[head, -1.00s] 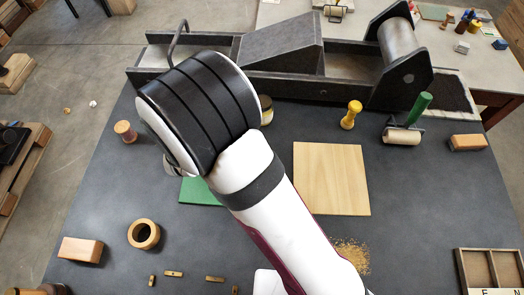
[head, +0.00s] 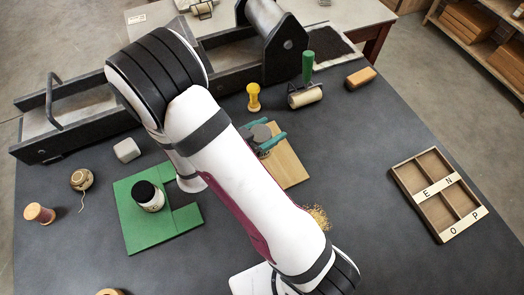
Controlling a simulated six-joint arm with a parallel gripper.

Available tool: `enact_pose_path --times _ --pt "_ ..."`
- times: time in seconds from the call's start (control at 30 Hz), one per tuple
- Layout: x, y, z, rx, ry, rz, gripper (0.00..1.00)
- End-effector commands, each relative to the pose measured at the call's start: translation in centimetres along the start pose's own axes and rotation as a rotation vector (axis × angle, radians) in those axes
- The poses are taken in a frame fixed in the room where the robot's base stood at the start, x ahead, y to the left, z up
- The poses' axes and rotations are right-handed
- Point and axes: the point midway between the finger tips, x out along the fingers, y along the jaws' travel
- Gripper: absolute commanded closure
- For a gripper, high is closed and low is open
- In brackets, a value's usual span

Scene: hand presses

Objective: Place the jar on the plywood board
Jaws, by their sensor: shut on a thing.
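The plywood board (head: 291,168) lies on the dark table, right of my arm, which hides its left part. My gripper (head: 262,142), with teal fingers, is over the board's far end. It is shut on a round, grey-topped thing (head: 262,132), which looks like the jar; its body is mostly hidden. I cannot tell whether it touches the board.
A yellow-handled tool (head: 253,98), a roller with a green handle (head: 306,94) and a wooden block (head: 361,77) stand beyond the board. The press bed (head: 80,113) spans the back. A divided tray (head: 434,210) is at right.

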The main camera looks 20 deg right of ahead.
Motion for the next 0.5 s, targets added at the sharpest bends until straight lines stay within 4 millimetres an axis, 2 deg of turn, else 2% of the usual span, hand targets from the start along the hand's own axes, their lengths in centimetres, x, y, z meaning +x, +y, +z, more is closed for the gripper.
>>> enact_pose_path --times 0.23,0.5 --pt "1.8 -0.1 4.4 -0.004 0.0 -0.003 1.0" --pt "1.9 -0.2 4.8 0.0 0.0 -0.005 1.0"
